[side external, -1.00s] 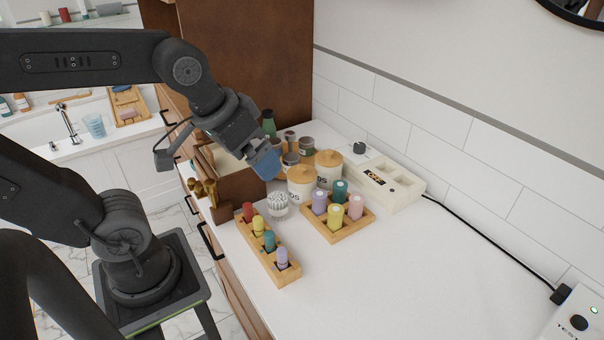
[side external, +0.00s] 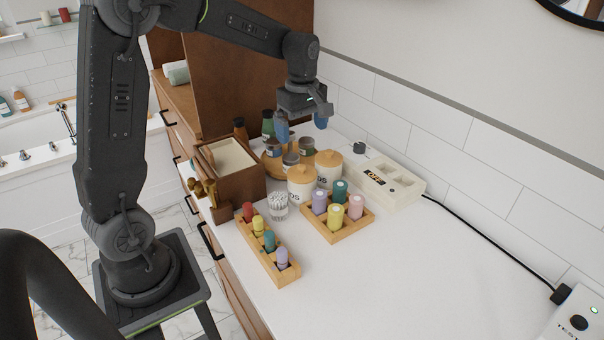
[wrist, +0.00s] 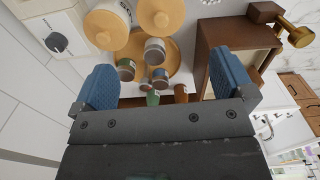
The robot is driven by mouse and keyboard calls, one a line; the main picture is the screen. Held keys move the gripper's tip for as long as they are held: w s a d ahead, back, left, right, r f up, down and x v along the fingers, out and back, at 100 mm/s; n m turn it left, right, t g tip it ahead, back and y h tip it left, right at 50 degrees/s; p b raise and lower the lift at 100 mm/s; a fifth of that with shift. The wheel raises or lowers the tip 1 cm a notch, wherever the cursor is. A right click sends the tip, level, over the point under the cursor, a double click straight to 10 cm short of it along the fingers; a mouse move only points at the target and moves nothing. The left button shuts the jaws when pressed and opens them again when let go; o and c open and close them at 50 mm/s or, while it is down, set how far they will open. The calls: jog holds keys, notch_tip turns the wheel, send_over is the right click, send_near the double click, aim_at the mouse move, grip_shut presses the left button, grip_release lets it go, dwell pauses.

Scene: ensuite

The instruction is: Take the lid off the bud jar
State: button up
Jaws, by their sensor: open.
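Two white jars with light wooden lids stand side by side on the counter: a front jar (side external: 301,190) and a back jar (side external: 327,174). Their labels are only partly readable, ending in "DS", so I cannot tell which is the bud jar. The front lid (side external: 301,176) and back lid (side external: 329,158) are both on. In the wrist view the back lid (wrist: 106,30) and front lid (wrist: 160,15) lie at the top, beyond the fingertips. My gripper (side external: 302,132) is open and empty, its blue fingers apart, above and behind the jars, over the small tins.
A round wooden tray (wrist: 175,62) holds tins and bottles behind the jars. An open brown box (side external: 240,187) stands left. A cup of cotton buds (side external: 278,207), two peg racks (side external: 283,279) (side external: 338,236) and a cream device (side external: 395,198) are close by.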

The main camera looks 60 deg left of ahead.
aim_at(302, 166)
notch_tip(302, 166, down, 11)
jog(key=shift+f, duration=0.1)
dwell(0.5)
jog(key=shift+c, duration=0.5)
jog(key=c, duration=0.7)
